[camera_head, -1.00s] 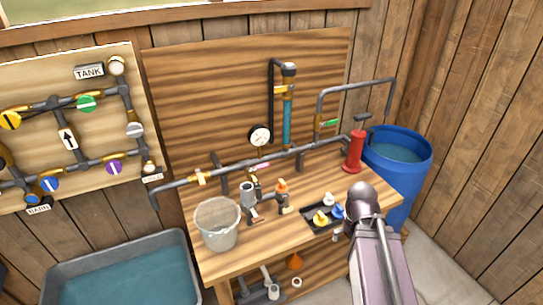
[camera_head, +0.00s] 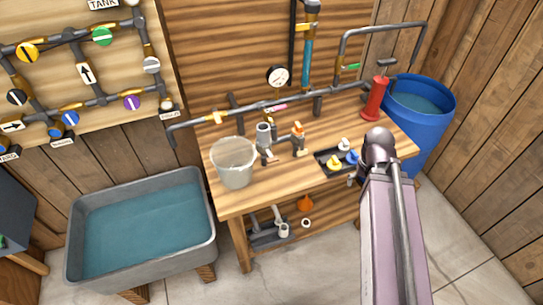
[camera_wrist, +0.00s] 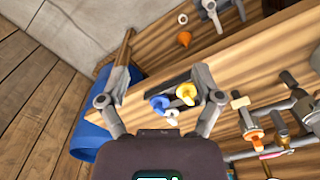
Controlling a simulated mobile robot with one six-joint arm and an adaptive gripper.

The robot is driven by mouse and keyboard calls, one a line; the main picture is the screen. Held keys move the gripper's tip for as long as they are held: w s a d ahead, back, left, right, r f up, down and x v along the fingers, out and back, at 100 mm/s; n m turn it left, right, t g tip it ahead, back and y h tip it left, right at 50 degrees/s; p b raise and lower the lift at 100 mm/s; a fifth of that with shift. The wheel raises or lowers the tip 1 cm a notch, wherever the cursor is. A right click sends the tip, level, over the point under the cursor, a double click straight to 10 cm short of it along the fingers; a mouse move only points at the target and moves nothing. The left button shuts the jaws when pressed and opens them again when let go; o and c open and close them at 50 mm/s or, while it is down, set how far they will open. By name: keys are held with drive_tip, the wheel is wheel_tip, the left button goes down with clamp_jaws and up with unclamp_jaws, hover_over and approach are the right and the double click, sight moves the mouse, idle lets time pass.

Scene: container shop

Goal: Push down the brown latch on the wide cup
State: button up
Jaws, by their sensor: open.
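A grey upright cup-shaped fitting (camera_head: 263,134) stands on the workbench, right of the bucket, and looks like the wide cup. A small dark reddish-brown lever shows low beside it; it is too small to tell its position. A second fitting (camera_head: 298,141) with an orange top stands just to its right. In the wrist view, grey fittings (camera_wrist: 294,105) lie at the right edge, the orange-tipped one (camera_wrist: 249,122) nearer. My gripper (camera_wrist: 163,80) is open and empty, above the bench's right end, apart from the fittings.
A black tray (camera_head: 324,166) with blue, yellow and white knobs lies near my gripper. A grey pipe (camera_head: 240,112) runs behind the fittings. A bucket (camera_head: 233,163), red pump (camera_head: 375,99), blue barrel (camera_head: 428,117) and water trough (camera_head: 76,258) stand around.

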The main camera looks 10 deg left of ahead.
drive_tip(key=shift+w+a+r, duration=0.3)
drive_tip(key=shift+w+a, duration=0.05)
drive_tip(key=shift+a, duration=0.05)
drive_tip(key=c, duration=0.7)
drive_tip(key=w+a+r+n+p, duration=0.1)
drive_tip(key=w+a+p, duration=0.1)
drive_tip(key=a, duration=0.2)
drive_tip(key=w+a+r+n+p, duration=0.1)
drive_tip(key=w+a+r+p, duration=0.1)
drive_tip(key=a, duration=0.2)
drive_tip(key=w+a+r+n+p, duration=0.1)
drive_tip(key=w+a+r+p, duration=0.1)
drive_tip(key=a, duration=0.3)
drive_tip(key=shift+w+r+g, duration=0.2)
drive_tip(key=shift+w+g, duration=0.1)
drive_tip(key=shift+w, duration=0.25)
clamp_jaws()
drive_tip(key=w+a+r+n+p, duration=0.1)
drive_tip(key=a+r+p, duration=0.1)
drive_tip(key=a, duration=0.6)
drive_tip(key=w+a+r+n+p, duration=0.2)
drive_tip(key=a+r, duration=0.1)
drive_tip(key=a, duration=0.5)
drive_tip(key=shift+a+g+h+p, duration=0.2)
drive_tip(key=shift+g+h+p, duration=0.1)
drive_tip(key=shift+h+p, duration=0.1)
